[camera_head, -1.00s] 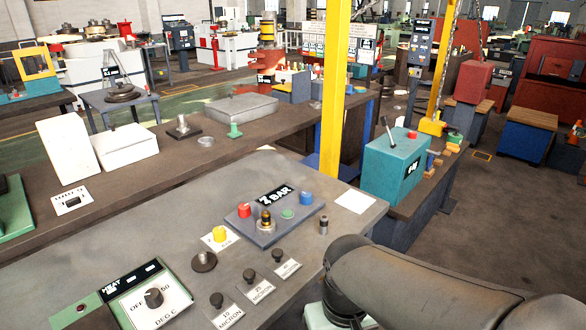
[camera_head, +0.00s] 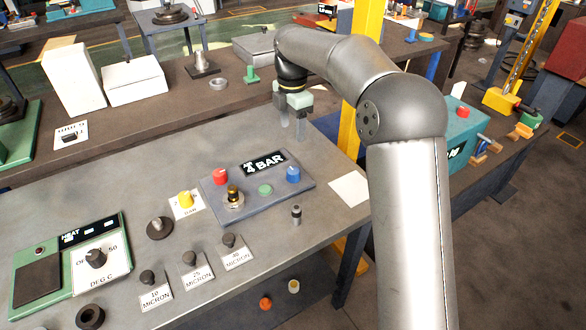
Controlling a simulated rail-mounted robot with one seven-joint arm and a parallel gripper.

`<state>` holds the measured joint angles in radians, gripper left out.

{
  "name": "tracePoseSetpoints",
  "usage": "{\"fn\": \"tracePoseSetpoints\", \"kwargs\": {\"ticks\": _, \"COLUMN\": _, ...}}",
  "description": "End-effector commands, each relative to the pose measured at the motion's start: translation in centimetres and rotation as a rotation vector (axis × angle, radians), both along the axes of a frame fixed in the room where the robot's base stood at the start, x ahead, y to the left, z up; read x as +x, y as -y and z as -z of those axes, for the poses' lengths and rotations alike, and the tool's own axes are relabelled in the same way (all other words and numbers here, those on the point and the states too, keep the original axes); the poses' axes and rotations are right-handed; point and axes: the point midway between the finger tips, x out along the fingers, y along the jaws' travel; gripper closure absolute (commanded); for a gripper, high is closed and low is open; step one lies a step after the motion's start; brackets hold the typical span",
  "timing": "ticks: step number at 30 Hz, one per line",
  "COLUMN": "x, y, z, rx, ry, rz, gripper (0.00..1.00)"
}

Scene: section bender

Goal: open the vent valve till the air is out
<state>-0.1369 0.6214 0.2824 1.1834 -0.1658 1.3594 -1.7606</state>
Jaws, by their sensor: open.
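A grey-blue control panel (camera_head: 219,208) lies on the grey table. Its black display (camera_head: 263,163) reads 4 BAR. It carries a red knob (camera_head: 220,176), a blue knob (camera_head: 293,174), a green button (camera_head: 265,190) and a brass-and-black fitting (camera_head: 233,195). No label shows which one is the vent valve. My gripper (camera_head: 292,136) is open and empty, pointing down near the table's far edge, behind the panel's right part and apart from the knobs.
A yellow knob (camera_head: 185,198) stands on a labelled card left of the panel. Several black knobs with micron cards, a small dark cylinder (camera_head: 296,214) and a green heat controller (camera_head: 115,225) are in front. A white sheet (camera_head: 349,188) lies to the right. A yellow post rises behind my arm.

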Motion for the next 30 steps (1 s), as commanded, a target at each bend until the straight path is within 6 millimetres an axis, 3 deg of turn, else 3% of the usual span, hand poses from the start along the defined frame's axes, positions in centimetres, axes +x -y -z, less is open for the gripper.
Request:
{"fn": "tracePoseSetpoints", "kwargs": {"ticks": 18, "x": -0.1, "y": 0.1, "z": 12.7, "rx": -0.002, "ry": -0.003, "rz": 0.005, "gripper": 0.41}}
{"fn": "tracePoseSetpoints", "kwargs": {"ticks": 24, "x": -0.1, "y": 0.1, "z": 15.4, "rx": -0.001, "ry": -0.002, "rz": 0.005, "gripper": 0.41}}
{"fn": "tracePoseSetpoints", "kwargs": {"ticks": 30, "x": 0.0, "y": 0.1, "z": 16.4, "rx": -0.001, "ry": 0.001, "rz": 0.006, "gripper": 0.41}}
